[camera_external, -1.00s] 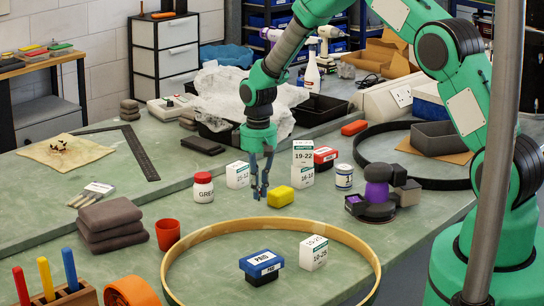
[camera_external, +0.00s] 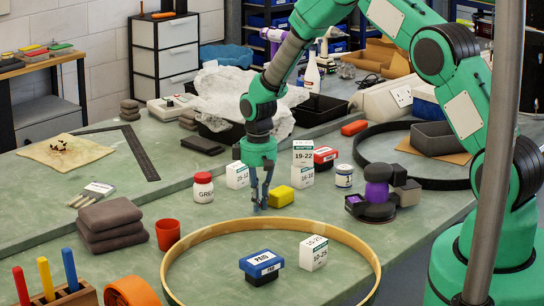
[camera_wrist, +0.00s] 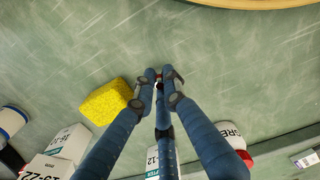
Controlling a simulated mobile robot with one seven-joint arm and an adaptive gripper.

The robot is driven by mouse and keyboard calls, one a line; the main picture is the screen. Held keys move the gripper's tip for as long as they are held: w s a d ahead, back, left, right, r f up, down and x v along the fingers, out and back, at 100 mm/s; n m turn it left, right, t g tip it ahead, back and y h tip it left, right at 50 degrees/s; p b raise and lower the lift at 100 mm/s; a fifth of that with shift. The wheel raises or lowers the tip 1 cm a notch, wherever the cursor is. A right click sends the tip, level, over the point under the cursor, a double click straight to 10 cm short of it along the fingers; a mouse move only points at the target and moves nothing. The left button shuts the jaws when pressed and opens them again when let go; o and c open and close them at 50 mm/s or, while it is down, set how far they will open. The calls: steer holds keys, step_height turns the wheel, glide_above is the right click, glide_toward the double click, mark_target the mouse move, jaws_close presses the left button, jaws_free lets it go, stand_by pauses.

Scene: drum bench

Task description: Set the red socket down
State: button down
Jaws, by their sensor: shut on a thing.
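A small reddish-brown bit of the socket (camera_wrist: 180,76) shows at the fingertips; the rest is hidden by the fingers. In the outside view the socket cannot be made out. I cannot tell whether it touches the bench.
The yellow sponge (camera_external: 279,197) is just right of the fingers. A red-lidded jar (camera_external: 203,187) and white boxes (camera_external: 237,175) stand nearby. The wooden hoop (camera_external: 185,243) lies in front, around a blue-lidded box (camera_external: 261,266). Bare bench (camera_wrist: 110,40) lies around the fingertips.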

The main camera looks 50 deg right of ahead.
steer(key=c, duration=1.8)
jaws_free()
steer(key=shift+r, duration=0.1)
step_height(320, 180, up, 12)
steer(key=shift+p, duration=0.4)
steer(key=shift+r, duration=0.1)
